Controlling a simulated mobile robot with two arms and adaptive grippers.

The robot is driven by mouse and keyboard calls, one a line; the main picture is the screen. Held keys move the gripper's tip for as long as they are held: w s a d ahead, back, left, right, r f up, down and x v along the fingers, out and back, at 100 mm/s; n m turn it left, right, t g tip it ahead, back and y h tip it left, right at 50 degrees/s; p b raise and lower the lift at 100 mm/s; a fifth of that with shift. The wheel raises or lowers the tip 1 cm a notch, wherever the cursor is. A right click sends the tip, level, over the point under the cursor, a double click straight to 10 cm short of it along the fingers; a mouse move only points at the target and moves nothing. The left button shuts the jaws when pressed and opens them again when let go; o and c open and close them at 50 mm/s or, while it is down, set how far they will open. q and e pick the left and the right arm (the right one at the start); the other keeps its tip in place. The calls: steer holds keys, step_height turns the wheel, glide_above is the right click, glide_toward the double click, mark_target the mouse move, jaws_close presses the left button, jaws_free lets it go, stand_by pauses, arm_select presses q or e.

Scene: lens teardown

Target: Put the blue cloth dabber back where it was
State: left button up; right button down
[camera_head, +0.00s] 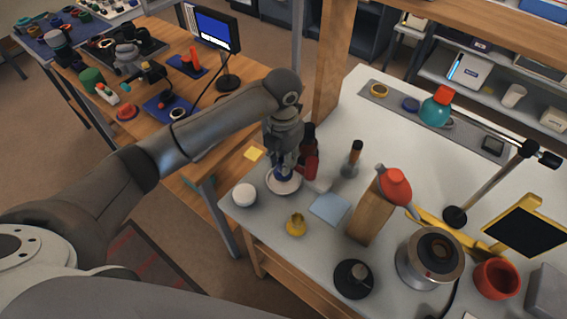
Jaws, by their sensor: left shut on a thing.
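My left gripper (284,164) comes in from the left and points down at the near left part of the white table (262,218). It is shut on a small blue thing, most likely the blue cloth dabber (283,174), which is largely hidden by the fingers. The dabber is over a shallow white dish (296,188); I cannot tell whether it touches the dish. My right gripper is not in view.
A dark red bottle (311,168) stands close right of the gripper. A white round jar (244,194), a yellow piece (296,224) and a light blue cloth (330,208) lie nearby. A wooden block (367,212) with a red-topped thing stands farther right.

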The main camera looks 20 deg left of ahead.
arm_select(q)
steer(key=shift+w+f, duration=0.4)
steer(key=shift+f, duration=0.1)
step_height(320, 180, down, 2)
steer(key=shift+s+f+p, duration=0.1)
steer(key=shift+f+p, duration=0.05)
steer(key=shift+p, duration=0.6)
steer(key=shift+f, duration=0.25)
steer(key=shift+f, duration=0.1)
steer(key=shift+f, duration=0.15)
steer(key=o, duration=1)
